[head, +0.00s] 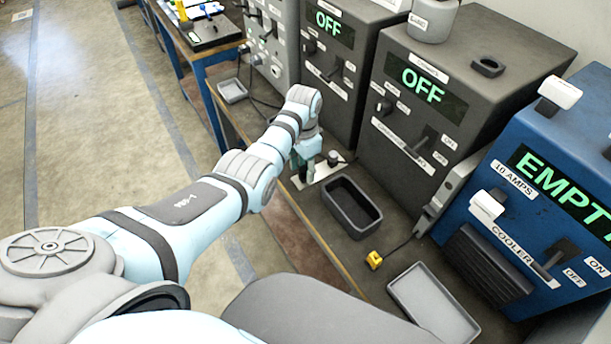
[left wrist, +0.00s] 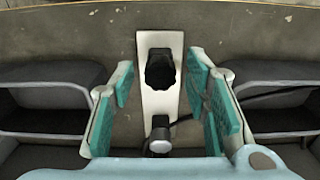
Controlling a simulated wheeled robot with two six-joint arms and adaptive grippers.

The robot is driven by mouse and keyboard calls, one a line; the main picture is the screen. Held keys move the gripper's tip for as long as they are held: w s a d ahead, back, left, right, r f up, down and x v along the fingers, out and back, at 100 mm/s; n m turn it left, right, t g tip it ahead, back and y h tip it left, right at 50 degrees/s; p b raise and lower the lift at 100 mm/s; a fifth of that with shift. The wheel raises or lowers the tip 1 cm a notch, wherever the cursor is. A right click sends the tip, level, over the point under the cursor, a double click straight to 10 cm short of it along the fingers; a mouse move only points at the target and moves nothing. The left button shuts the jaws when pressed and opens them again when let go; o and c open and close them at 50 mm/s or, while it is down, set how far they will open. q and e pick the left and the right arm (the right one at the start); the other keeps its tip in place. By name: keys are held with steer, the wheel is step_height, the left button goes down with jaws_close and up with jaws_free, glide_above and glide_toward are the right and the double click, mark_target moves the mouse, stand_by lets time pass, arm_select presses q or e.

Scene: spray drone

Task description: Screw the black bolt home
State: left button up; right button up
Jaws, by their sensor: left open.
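The black bolt (left wrist: 160,70) has a knobbed dark head and sits at the far end of a pale metal plate (left wrist: 161,103) in the left wrist view. My left gripper (left wrist: 160,90) is open, with one teal-padded finger on each side of the plate and a gap between each finger and the bolt. In the head view my left gripper (head: 304,170) points down over the plate (head: 322,171) and hides the bolt. How deep the bolt sits cannot be told. My right gripper is not in view.
A silver-topped post (left wrist: 160,142) stands on the plate's near end, with a black cable beside it. A dark open bin (head: 352,207) stands close to the plate, and a grey tray (head: 433,304) lies farther right. Machines (head: 418,95) line the back of the bench.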

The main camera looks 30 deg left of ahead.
arm_select(q)
steer(key=shift+r, duration=0.1)
jaws_close()
steer(key=shift+s+r+m+p, duration=0.1)
steer(key=shift+m+p, duration=0.4)
steer(key=shift+m, duration=0.7)
steer(key=shift+m+p, duration=0.3)
steer(key=shift+m, duration=0.9)
steer(key=m, duration=0.6)
steer(key=shift+p, duration=0.4)
steer(key=m, duration=0.4)
steer(key=shift+f, duration=0.25)
